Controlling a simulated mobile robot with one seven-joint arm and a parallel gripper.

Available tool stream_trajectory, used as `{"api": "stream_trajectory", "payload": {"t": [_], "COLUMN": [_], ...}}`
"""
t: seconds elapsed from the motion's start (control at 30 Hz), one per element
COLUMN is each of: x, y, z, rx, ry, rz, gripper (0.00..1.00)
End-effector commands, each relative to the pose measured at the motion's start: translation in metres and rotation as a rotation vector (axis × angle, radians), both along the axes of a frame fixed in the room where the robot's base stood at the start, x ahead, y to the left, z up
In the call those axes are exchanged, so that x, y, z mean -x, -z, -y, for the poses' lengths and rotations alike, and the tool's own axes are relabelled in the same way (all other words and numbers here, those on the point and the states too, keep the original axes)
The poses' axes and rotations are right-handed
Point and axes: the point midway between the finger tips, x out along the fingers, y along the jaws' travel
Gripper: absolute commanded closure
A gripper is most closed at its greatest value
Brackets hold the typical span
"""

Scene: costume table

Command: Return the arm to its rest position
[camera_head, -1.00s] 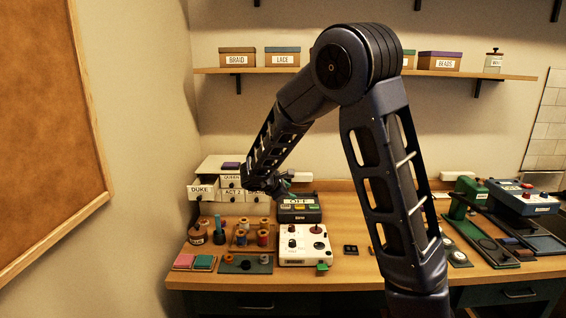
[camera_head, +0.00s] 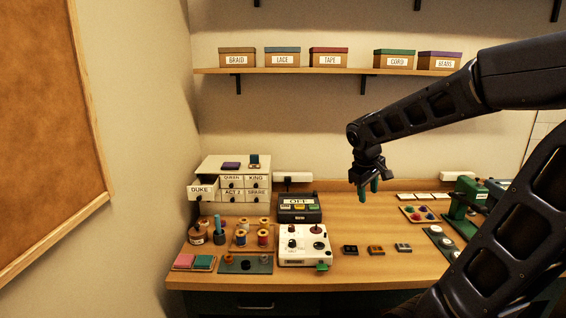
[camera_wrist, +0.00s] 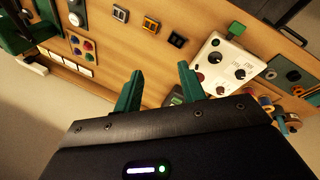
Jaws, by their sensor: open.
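My arm (camera_head: 430,105) reaches in from the right of the head view, its links dark. My gripper (camera_head: 368,190) hangs fingers down above the back of the table, right of the dark box marked OFF (camera_head: 299,208). In the wrist view my gripper (camera_wrist: 160,92) shows two green fingers spread apart with nothing between them. The wooden table (camera_head: 365,280) lies below them. The gripper touches nothing that I can see.
White drawers (camera_head: 235,182) stand at the back left, the DUKE drawer (camera_head: 201,192) pulled out. A white control box (camera_head: 305,245) and small switch blocks (camera_head: 376,250) sit in front. A green machine (camera_head: 466,192) stands right. A shelf (camera_head: 300,71) with labelled boxes runs above.

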Motion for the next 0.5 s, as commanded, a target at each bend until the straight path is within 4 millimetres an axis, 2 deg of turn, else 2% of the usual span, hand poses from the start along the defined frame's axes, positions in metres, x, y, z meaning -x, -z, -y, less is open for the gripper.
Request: {"api": "stream_trajectory", "payload": {"t": [0.03, 0.2, 0.5], "x": [0.012, 0.050, 0.108], "y": [-0.005, -0.016, -0.026], "z": [0.008, 0.020, 0.025], "rx": [-0.037, -0.156, -0.333], "ry": [0.049, 0.196, 0.429], "rz": [0.017, 0.065, 0.161], "gripper": [0.60, 0.60, 0.60]}}
